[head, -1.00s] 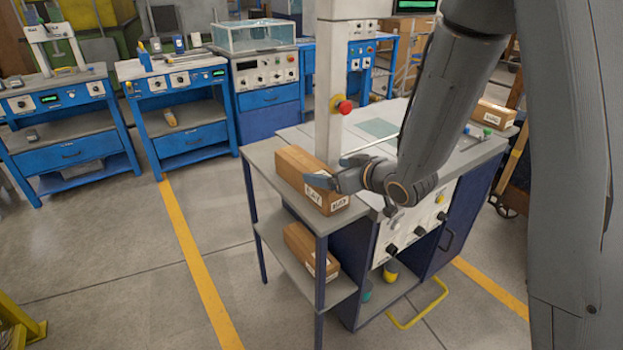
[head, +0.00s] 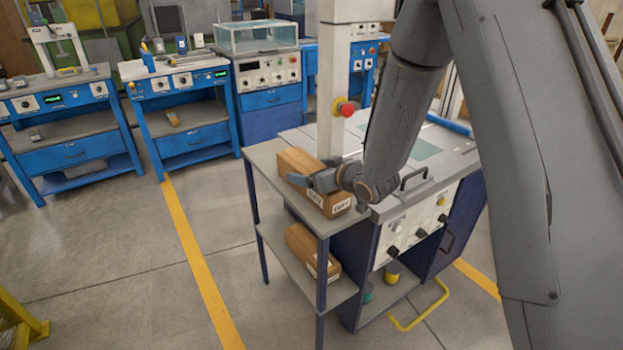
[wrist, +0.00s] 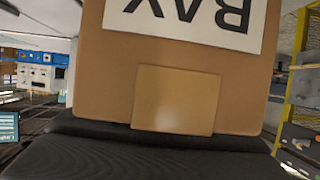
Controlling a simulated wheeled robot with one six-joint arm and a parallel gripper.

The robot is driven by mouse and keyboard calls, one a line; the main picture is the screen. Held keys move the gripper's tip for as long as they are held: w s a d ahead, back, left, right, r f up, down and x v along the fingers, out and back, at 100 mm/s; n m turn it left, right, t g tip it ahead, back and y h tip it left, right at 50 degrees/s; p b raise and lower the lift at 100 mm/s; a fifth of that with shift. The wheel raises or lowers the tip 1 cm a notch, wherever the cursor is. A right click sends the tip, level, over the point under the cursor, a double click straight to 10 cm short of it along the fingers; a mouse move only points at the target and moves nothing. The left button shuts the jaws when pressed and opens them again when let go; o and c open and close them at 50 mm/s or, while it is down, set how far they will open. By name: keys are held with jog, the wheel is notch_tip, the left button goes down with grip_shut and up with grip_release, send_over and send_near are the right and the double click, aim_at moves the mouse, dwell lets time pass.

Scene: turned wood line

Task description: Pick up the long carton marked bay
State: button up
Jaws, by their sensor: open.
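A dark finger (wrist: 150,155) runs along the bottom of the wrist view. Contact cannot be told.
A second labelled carton (head: 310,247) lies on the lower shelf (head: 292,262). A white post (head: 331,90) with a red stop button (head: 347,110) rises just behind the top carton. The control cabinet (head: 408,215) adjoins on the right. Open floor lies to the left.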

jog(key=shift+c, duration=0.4)
jog(key=shift+d, duration=0.1)
jog(key=c, duration=1.5)
jog(key=shift+r, duration=0.15)
